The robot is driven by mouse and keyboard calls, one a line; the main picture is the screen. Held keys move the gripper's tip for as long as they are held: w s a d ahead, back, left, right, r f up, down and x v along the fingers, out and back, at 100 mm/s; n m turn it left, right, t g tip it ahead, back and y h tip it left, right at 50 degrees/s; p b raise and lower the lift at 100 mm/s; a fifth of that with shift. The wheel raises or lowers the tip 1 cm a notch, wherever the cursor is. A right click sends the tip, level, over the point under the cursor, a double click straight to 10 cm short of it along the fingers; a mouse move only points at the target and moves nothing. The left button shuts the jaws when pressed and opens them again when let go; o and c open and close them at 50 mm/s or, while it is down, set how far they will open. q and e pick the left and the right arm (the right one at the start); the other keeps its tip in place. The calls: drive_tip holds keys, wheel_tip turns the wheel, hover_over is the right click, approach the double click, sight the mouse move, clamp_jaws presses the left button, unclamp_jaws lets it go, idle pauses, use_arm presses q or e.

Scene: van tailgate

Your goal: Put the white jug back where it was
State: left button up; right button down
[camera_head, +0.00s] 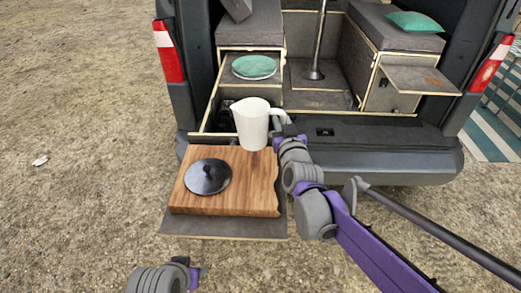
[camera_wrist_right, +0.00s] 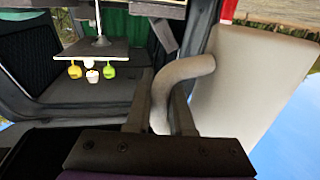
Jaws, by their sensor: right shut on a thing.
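The white jug (camera_head: 251,122) is upright at the back right of the wooden board (camera_head: 249,190) in the head view. I cannot tell whether its base touches the board. My right gripper (camera_head: 287,127) is shut on the jug's handle, on the jug's right side. In the right wrist view the handle (camera_wrist_right: 178,84) passes between the two fingers (camera_wrist_right: 160,115), and the jug's body (camera_wrist_right: 240,85) fills the right. My left gripper (camera_head: 198,276) is at the bottom of the head view, apart from the board; its fingers do not show clearly.
A black lid with a knob (camera_head: 208,177) lies on the board, left of the jug. The board rests on a grey pull-out shelf (camera_head: 220,227) behind the van. A green round plate (camera_head: 254,67) sits farther in. The bumper (camera_head: 400,160) lies to the right.

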wheel_tip(320, 180, down, 9)
drive_tip(key=shift+s+r, duration=0.15)
drive_tip(key=shift+r, duration=0.05)
drive_tip(key=shift+d+f, duration=0.1)
drive_tip(key=c, duration=1.2)
unclamp_jaws()
drive_tip(key=shift+f+b, duration=0.1)
drive_tip(key=shift+b, duration=0.2)
drive_tip(key=o, duration=0.4)
